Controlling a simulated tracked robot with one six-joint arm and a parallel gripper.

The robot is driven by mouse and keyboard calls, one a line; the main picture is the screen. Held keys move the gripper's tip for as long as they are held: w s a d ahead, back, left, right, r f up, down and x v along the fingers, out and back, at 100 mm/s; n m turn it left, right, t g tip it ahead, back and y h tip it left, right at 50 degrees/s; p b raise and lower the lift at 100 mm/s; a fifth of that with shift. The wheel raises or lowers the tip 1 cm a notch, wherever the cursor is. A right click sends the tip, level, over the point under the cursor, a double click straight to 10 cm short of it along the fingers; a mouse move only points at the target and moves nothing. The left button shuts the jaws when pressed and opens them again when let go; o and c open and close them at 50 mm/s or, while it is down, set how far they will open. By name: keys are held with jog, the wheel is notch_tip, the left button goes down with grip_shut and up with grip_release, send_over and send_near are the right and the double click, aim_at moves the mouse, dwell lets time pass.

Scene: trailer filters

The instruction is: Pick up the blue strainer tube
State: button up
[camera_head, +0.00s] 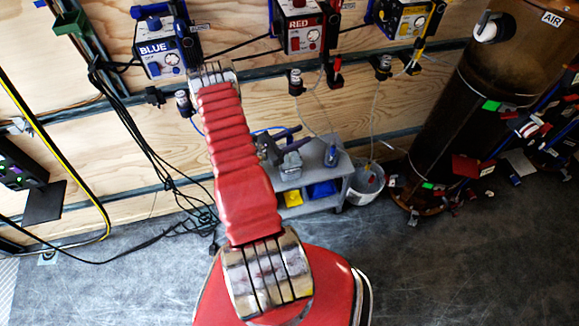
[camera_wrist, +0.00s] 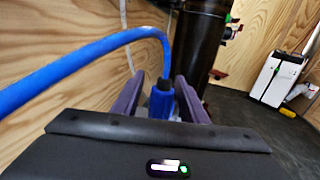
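In the wrist view a blue tube end (camera_wrist: 162,104) with a dark collar stands between the two purple fingers of my gripper (camera_wrist: 160,82). A blue hose (camera_wrist: 75,65) arcs in from the left to the collar. A narrow gap seems to show on each side, so the fingers look open around it. Its lower part is hidden by the gripper body. In the head view a small upright blue piece with a dark top (camera_head: 331,156) is at the grey cart; I cannot tell if it is the same tube. My gripper (camera_head: 290,135) is just left of it.
The grey cart (camera_head: 345,168) with blue and yellow bins stands by the plywood wall, beside a white bucket (camera_head: 366,185). A dark brown tank (camera_head: 465,110) stands to the right. Pump boxes (camera_head: 157,50) and cables line the wall. The floor in front is mostly clear.

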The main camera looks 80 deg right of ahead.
grip_shut()
jog(key=shift+r, duration=0.15)
dwell(0.6)
notch_tip(320, 180, up, 10)
dwell(0.7)
dwell(0.5)
